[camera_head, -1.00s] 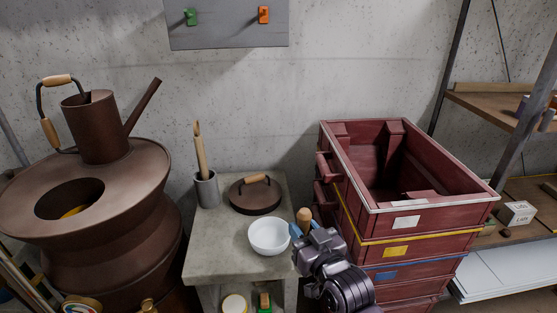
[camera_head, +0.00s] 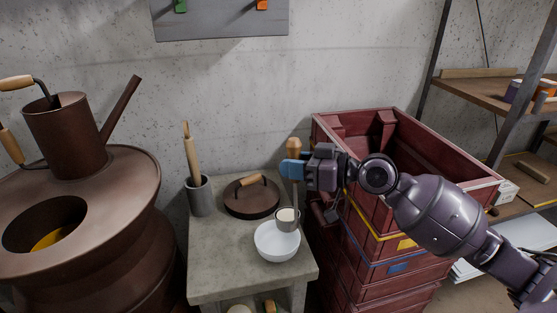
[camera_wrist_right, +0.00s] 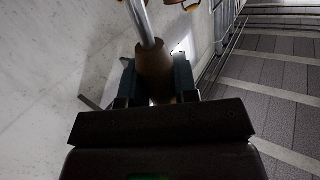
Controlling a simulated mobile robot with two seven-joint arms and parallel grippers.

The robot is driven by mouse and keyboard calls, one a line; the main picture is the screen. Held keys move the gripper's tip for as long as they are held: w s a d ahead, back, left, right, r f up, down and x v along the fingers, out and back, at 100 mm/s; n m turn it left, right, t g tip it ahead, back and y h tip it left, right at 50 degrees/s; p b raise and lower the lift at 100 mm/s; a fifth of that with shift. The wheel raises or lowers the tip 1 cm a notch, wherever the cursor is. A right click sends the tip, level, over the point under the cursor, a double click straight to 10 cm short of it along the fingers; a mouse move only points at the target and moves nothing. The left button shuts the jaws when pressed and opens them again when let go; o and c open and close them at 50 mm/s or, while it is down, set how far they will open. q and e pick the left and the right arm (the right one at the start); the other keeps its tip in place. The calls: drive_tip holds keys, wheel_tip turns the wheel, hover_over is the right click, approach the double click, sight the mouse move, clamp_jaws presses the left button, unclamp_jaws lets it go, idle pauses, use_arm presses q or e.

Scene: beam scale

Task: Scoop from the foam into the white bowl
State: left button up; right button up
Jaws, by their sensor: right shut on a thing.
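The white bowl (camera_head: 277,246) stands upright on the small stone-topped table. My right gripper (camera_head: 291,170) is shut on the wooden handle of a ladle (camera_head: 294,146). The ladle hangs down nearly upright. Its small metal cup (camera_head: 287,223) is at the bowl's back right rim, overlapping it in the head view, with a pale filling showing at its top. Whether the cup touches the bowl is unclear. The right wrist view shows the wooden grip (camera_wrist_right: 154,70) between the fingers and a metal shaft beyond. No separate foam is clearly recognisable. My left gripper is out of view.
A brown lid (camera_head: 250,201) and a grey pot (camera_head: 200,197) with a wooden stick are behind the bowl. Stacked red crates (camera_head: 440,205) stand close on the right. A large brown vessel (camera_head: 130,175) stands left. The tabletop's front left (camera_head: 225,270) is clear.

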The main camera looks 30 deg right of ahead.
drive_tip(key=shift+w+r, duration=0.15)
drive_tip(key=shift+r, duration=0.2)
drive_tip(key=shift+w+f, duration=0.1)
drive_tip(key=shift+w+f+g, duration=0.3)
drive_tip(key=shift+f+g, duration=0.1)
drive_tip(key=shift+f, duration=0.05)
drive_tip(key=w+f+m+g+h, duration=0.1)
drive_tip(key=w+f+m+g, duration=0.1)
drive_tip(key=w+f, duration=0.3)
wheel_tip(320, 180, down, 2)
drive_tip(key=shift+w+f+p, duration=0.1)
drive_tip(key=shift+w+p, duration=0.1)
drive_tip(key=shift+p, duration=0.1)
drive_tip(key=shift+d, duration=0.1)
drive_tip(key=shift+f, duration=0.35)
